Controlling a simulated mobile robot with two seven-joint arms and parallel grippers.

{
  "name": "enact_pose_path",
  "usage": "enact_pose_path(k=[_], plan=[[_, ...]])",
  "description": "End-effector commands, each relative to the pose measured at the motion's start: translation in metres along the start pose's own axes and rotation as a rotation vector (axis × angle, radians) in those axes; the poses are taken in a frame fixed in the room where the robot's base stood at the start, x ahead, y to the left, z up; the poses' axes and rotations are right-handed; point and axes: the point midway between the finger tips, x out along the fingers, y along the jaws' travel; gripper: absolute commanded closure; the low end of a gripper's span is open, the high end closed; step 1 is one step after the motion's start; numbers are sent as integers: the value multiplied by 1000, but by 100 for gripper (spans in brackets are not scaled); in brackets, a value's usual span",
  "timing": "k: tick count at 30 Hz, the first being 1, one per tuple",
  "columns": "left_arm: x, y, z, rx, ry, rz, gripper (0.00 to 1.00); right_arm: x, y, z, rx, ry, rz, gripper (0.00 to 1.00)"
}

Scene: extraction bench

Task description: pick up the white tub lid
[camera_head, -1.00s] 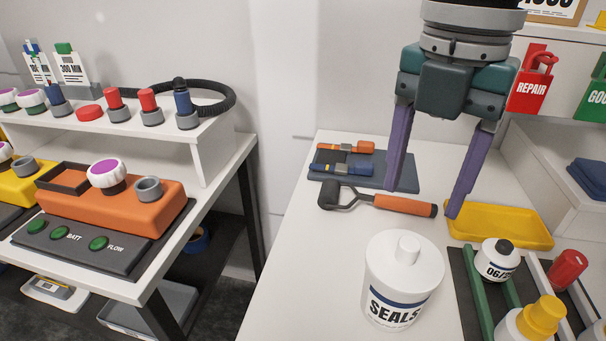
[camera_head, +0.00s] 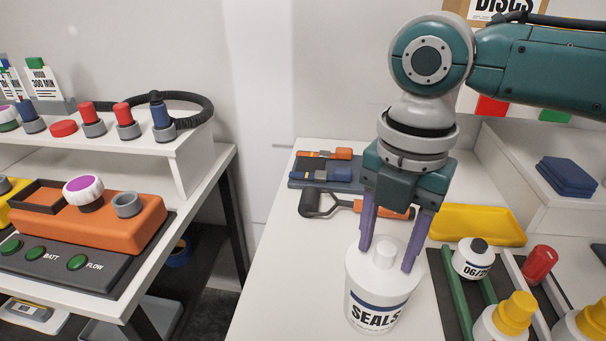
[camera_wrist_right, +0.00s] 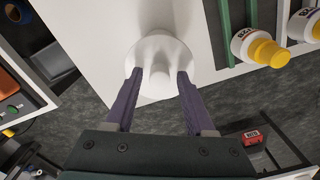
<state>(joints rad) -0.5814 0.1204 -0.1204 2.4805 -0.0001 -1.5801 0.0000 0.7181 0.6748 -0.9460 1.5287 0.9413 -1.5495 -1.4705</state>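The white tub lid (camera_head: 371,268) with its round knob (camera_head: 384,254) sits on the white tub labelled SEALS (camera_head: 375,312), on the white bench. My right gripper (camera_head: 388,259) is open above the lid. Its purple fingers stand on either side of the knob, apart from it. In the right wrist view the lid (camera_wrist_right: 178,53) and knob (camera_wrist_right: 158,77) lie between the tips of the right gripper (camera_wrist_right: 159,74), with a gap on both sides. My left gripper is not in view.
Behind the tub lie an orange-handled tool (camera_head: 345,204) and a dark mat (camera_head: 297,178) with small tools. To the right are a yellow tray (camera_head: 480,222) and a rack with a small white jar (camera_head: 473,260) and yellow-capped bottles (camera_head: 513,315). A gap separates the left bench.

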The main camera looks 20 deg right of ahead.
Motion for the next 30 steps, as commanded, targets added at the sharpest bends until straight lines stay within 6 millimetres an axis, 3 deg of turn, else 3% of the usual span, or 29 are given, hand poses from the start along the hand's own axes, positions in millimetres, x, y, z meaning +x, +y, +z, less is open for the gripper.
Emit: enact_pose_path(k=[2, 14, 30], plan=[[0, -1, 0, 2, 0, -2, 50, 0, 0, 0, 0, 0, 0, 55], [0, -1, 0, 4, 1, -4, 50, 0, 0, 0, 1, 0, 0, 100], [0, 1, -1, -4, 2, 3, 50, -6, 1, 1, 1, 0, 2, 100]])
